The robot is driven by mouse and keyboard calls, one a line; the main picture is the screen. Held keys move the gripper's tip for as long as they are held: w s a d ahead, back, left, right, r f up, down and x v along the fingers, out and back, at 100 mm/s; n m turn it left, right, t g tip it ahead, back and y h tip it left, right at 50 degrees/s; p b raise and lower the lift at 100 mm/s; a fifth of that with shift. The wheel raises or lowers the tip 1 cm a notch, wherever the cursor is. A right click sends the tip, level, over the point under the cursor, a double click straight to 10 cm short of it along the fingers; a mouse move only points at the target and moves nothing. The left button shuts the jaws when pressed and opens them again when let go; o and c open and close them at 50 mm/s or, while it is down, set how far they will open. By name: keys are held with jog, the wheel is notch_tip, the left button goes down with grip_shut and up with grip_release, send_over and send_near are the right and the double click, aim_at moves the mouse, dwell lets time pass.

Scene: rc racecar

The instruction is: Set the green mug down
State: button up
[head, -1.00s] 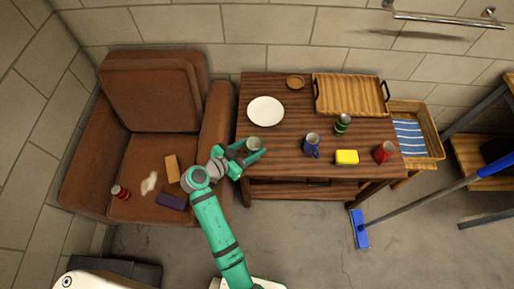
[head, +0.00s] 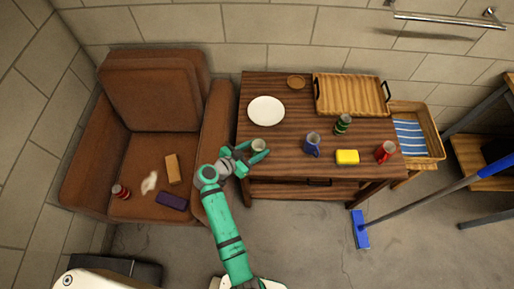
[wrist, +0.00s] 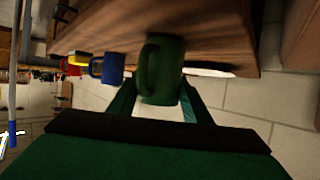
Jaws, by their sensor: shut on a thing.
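The green mug (head: 258,146) is at the front left of the brown wooden table (head: 285,150), in front of the white plate. My gripper (head: 256,153) is shut on it, with the fingers on either side. In the wrist view the green mug (wrist: 165,72) fills the middle between my fingertips, and its handle faces the camera's left side. The table (wrist: 205,30) shows close behind it. I cannot tell whether the mug's base touches the tabletop.
A blue mug (head: 312,146), green can (head: 343,124), yellow block (head: 347,157) and red mug (head: 385,152) stand to the right. The armchair (head: 215,120) borders the table's left.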

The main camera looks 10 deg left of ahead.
jog(key=shift+f, duration=0.1)
jog(key=o, duration=1.2)
jog(key=shift+o, duration=0.2)
jog(key=shift+s+a+r, duration=0.1)
jog(key=shift+s+r, duration=0.05)
jog(key=shift+r, duration=0.05)
jog(key=v, duration=1.1)
jog(key=shift+s+a, duration=0.2)
jog(key=shift+w+r, duration=0.1)
jog(key=shift+r, duration=0.05)
